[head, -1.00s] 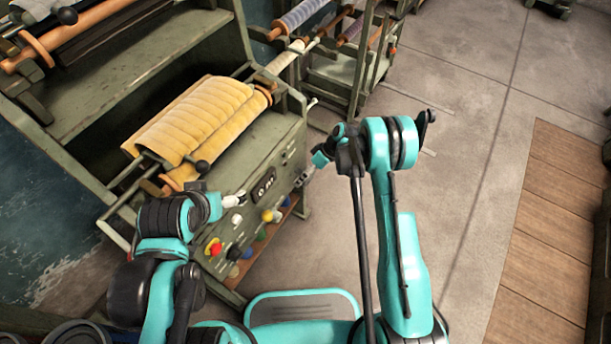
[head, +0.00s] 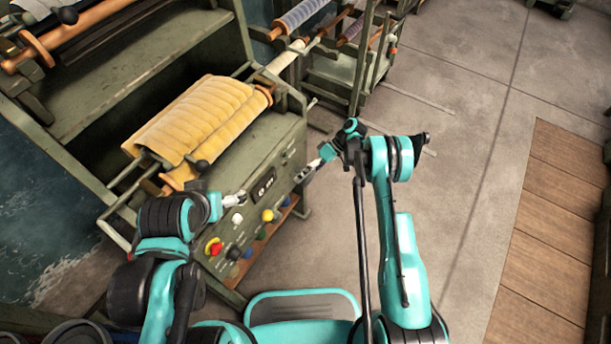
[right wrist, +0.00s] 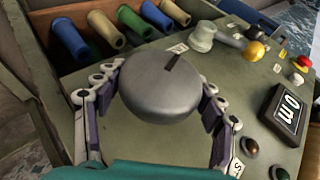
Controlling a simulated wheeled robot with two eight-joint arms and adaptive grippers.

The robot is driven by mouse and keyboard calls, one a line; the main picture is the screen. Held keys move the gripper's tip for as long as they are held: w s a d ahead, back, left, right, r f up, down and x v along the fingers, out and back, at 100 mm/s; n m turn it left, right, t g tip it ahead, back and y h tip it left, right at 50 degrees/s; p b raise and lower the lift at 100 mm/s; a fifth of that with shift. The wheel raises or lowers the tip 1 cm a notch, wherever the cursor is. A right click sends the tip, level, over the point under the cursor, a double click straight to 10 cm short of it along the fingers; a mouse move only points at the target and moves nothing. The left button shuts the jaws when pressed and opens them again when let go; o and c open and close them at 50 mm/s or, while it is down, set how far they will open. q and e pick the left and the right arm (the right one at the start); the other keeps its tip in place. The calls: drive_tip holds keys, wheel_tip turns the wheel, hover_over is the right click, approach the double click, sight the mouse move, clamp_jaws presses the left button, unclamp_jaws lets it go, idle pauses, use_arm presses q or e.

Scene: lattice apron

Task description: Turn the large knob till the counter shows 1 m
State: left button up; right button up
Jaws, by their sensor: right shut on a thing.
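The large knob (right wrist: 160,88) is a round grey disc with a dark pointer mark, on the green machine panel (right wrist: 180,150). My right gripper (head: 305,173) is at the panel's right end in the head view. In the right wrist view its fingers lie on both sides of the knob, shut on its rim. The counter (right wrist: 286,110) is a black display reading 0 m; it also shows in the head view (head: 264,184). My left gripper (head: 234,200) is near the panel front, left of the counter; its jaws are too small to read.
The panel carries a red button (head: 214,247), a yellow knob (right wrist: 253,51), a pale knob (right wrist: 203,37) and small dark buttons. Several coloured spools (right wrist: 70,39) lie in a tray beside the knob. Quilted yellow cloth (head: 195,120) covers the roller above.

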drive_tip(key=o, duration=1.2)
drive_tip(key=v, duration=1.2)
drive_tip(key=shift+a, duration=0.15)
